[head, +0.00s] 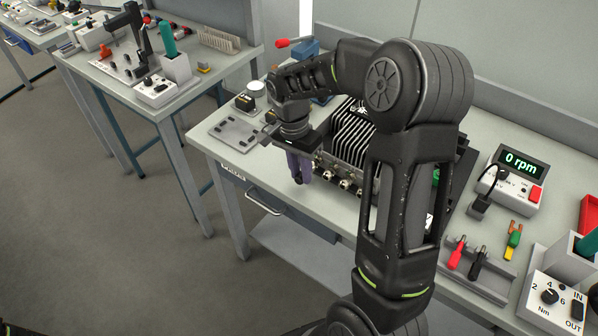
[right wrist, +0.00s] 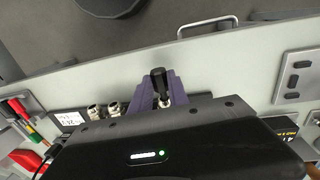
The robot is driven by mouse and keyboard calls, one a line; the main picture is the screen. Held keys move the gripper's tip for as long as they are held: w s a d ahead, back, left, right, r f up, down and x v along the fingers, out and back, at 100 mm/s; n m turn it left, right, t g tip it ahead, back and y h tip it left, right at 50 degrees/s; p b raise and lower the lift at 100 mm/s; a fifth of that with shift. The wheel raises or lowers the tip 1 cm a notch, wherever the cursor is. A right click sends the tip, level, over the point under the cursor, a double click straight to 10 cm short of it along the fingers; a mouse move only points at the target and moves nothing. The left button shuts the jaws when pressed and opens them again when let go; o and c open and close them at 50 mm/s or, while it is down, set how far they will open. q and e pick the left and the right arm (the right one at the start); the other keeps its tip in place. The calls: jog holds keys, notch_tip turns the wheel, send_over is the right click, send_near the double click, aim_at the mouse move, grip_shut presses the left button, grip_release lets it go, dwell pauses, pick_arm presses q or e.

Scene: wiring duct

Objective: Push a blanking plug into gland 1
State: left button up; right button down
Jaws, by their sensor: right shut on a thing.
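My right gripper (head: 300,170) points down at the front left of the finned housing (head: 347,140), beside its row of metal cable glands (head: 343,183). In the right wrist view its purple fingers (right wrist: 160,92) are shut on a black blanking plug (right wrist: 158,80). A bright metal gland shows right by the plug's end, between the fingers; I cannot tell whether the plug is in it. Two other glands (right wrist: 104,110) stand open to the left in that view. My left gripper is not in view.
A grey plate with dark pieces (head: 235,131) lies left of the housing and also shows in the right wrist view (right wrist: 294,78). A drawer handle (head: 264,202) is below the bench edge. An rpm display unit (head: 515,178) and coloured tools (head: 456,253) stand at right.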

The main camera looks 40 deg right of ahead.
jog(key=shift+d, duration=0.4)
jog(key=c, duration=1.2)
grip_release()
jog(key=shift+w, duration=0.1)
jog(key=shift+r, duration=0.1)
jog(key=r, duration=0.5)
jog(key=w+r+b, duration=0.1)
jog(key=r, duration=0.1)
jog(key=shift+a+r, duration=0.15)
jog(key=shift+r, duration=0.1)
jog(key=shift+s, duration=0.1)
